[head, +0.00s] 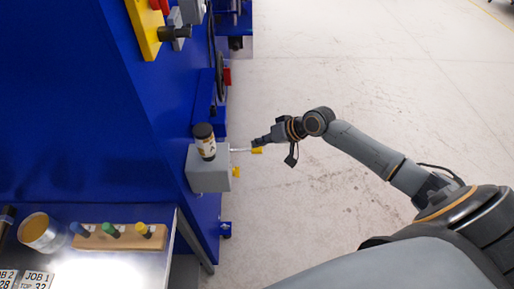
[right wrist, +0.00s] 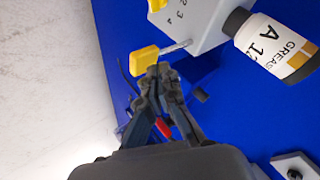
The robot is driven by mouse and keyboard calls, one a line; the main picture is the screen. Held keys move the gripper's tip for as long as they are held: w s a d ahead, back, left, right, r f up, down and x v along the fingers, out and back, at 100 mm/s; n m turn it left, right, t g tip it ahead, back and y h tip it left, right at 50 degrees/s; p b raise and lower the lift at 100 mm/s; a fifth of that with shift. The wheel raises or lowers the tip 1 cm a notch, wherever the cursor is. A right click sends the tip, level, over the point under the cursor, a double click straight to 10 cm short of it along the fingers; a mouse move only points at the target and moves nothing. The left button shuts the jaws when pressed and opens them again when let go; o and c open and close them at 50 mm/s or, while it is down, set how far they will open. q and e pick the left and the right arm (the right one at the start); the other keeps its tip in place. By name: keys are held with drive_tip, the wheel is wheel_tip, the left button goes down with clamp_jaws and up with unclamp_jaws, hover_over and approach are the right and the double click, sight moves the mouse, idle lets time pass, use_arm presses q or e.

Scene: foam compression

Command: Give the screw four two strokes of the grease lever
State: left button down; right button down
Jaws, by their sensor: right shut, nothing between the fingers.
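The grease lever is a thin metal rod with a yellow grip (head: 257,150), sticking out to the right of a grey box (head: 210,176) on the blue machine. In the right wrist view the yellow grip (right wrist: 144,60) and its rod lie just beyond my fingertips. A black-capped grease cartridge (head: 206,146) stands on the box; its label, with "GREASE" and "A", shows in the right wrist view (right wrist: 283,48). My right gripper (head: 258,142) is shut and empty, right beside the lever; I cannot tell whether it touches. My left gripper is out of view.
A metal bench (head: 110,265) at lower left bears a wooden rack (head: 92,241) with coloured pegs, a tin (head: 40,232) and job cards (head: 38,279). The blue machine (head: 90,100) fills the left side. The floor right of the box is clear.

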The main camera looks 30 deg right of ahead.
drive_tip(key=shift+f+b, duration=0.85)
drive_tip(key=shift+f, duration=0.55)
idle(1.1)
drive_tip(key=shift+r, duration=0.15)
idle(0.4)
drive_tip(key=shift+r+p, duration=1.7)
drive_tip(key=shift+p, duration=0.15)
wheel_tip(320, 180, up, 5)
drive_tip(key=p, duration=0.5)
